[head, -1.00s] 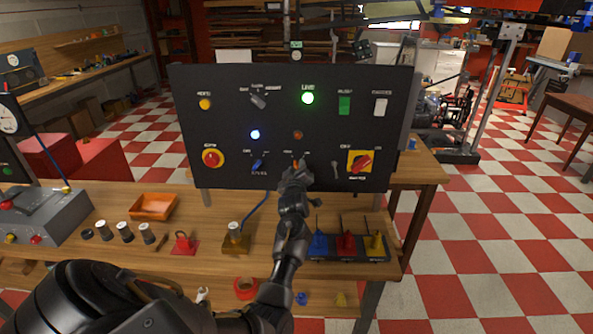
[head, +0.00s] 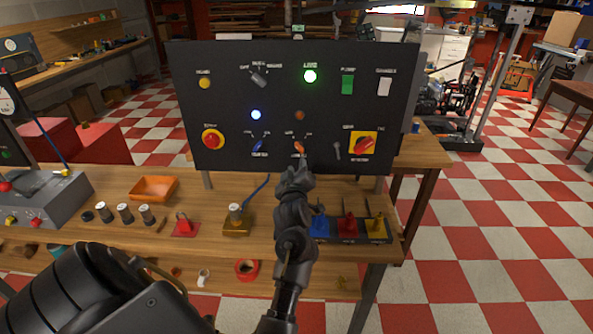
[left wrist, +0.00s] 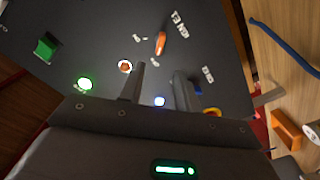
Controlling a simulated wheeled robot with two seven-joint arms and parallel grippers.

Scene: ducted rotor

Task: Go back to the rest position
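My left gripper (head: 296,178) is in front of the lower edge of the black control panel (head: 215,95), just below an orange toggle switch (head: 299,147). In the left wrist view the two fingers of this gripper (left wrist: 160,73) are apart with nothing between them. The orange switch (left wrist: 160,43) shows beyond the fingertips, clear of them. The green lamp (head: 310,76) and the blue-white lamp (head: 256,114) on the panel are lit. My right gripper is not in any view.
The wooden bench (head: 215,262) below my arm holds an orange tray (head: 154,188), several spools, a red padlock-like item (head: 185,226) and a black rack with blue, red and yellow pieces (head: 349,228). A grey box (head: 45,205) stands at left. Checkered floor at right is open.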

